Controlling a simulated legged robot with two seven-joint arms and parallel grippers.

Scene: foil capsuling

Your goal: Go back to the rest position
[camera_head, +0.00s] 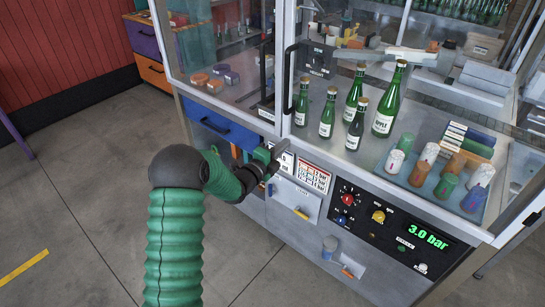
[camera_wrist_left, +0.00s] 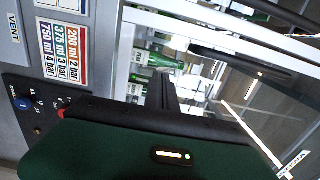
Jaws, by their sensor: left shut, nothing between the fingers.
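My left arm comes in from the lower left in the head view, in a green ribbed sleeve. My left gripper (camera_head: 279,147) is shut and empty, in front of the cabinet's front frame, beside the red-and-white pressure label (camera_head: 312,175). In the left wrist view its dark fingers (camera_wrist_left: 166,92) stand together above the green gripper body, and the pressure label (camera_wrist_left: 64,55) shows at upper left. Whether the gripper touches the cabinet cannot be told. My right gripper is not in view.
The glass cabinet holds several green bottles (camera_head: 388,98) and a blue tray (camera_head: 440,187) of coloured capsules. A door handle (camera_head: 289,85) stands out from its front. The control panel (camera_head: 400,230) reads 3.0 bar. Open floor (camera_head: 90,200) lies at left.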

